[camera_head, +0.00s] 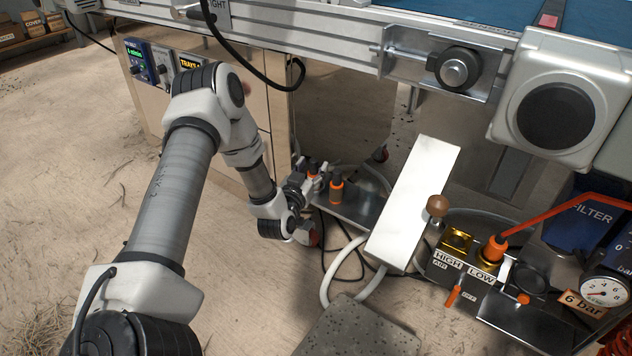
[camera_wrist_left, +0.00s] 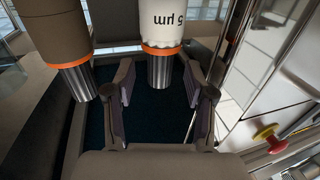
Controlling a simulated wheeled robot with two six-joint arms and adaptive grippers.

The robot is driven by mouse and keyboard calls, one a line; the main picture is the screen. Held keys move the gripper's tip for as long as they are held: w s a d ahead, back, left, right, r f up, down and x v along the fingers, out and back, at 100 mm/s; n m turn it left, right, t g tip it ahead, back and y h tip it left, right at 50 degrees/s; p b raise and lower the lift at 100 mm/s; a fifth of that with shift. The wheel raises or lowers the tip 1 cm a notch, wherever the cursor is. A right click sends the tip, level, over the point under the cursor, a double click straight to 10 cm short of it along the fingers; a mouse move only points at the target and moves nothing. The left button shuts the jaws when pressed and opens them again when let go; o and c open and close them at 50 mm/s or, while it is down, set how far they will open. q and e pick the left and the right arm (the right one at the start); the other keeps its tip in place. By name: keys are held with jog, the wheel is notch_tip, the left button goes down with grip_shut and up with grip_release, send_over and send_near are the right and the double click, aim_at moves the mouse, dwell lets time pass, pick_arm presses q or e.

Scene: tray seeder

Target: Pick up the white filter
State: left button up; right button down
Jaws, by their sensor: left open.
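The white filter (camera_wrist_left: 161,26) shows in the left wrist view, with upside-down "5 µm" print, an orange ring and a metal lower end. My left gripper (camera_wrist_left: 157,82) is open, with one finger on each side of the filter's metal end; I see gaps at both sides. A brown-grey filter (camera_wrist_left: 56,35) with an orange ring stands left of it, outside the fingers. In the head view my left gripper (camera_head: 312,176) is low beside the dark orange-ringed filter (camera_head: 336,190); the white filter is mostly hidden there by the gripper. My right gripper is not in view.
A tilted white panel (camera_head: 412,205) stands just right of the filters. Further right are the HIGH/LOW valve block (camera_head: 462,258), a pressure gauge (camera_head: 604,291) and a blue FILTER housing (camera_head: 588,222). The machine's rail (camera_head: 340,40) runs above. The floor at left is open.

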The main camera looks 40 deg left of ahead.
pick_arm(q)
jog(key=shift+w+a+f, duration=0.15)
jog(key=shift+w, duration=0.2)
jog(key=shift+w+a+f, duration=0.1)
jog(key=shift+w, duration=0.25)
jog(key=shift+w+r, duration=0.15)
jog(key=shift+r, duration=0.1)
jog(key=shift+c, duration=0.3)
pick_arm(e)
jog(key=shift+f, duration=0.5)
pick_arm(q)
grip_shut()
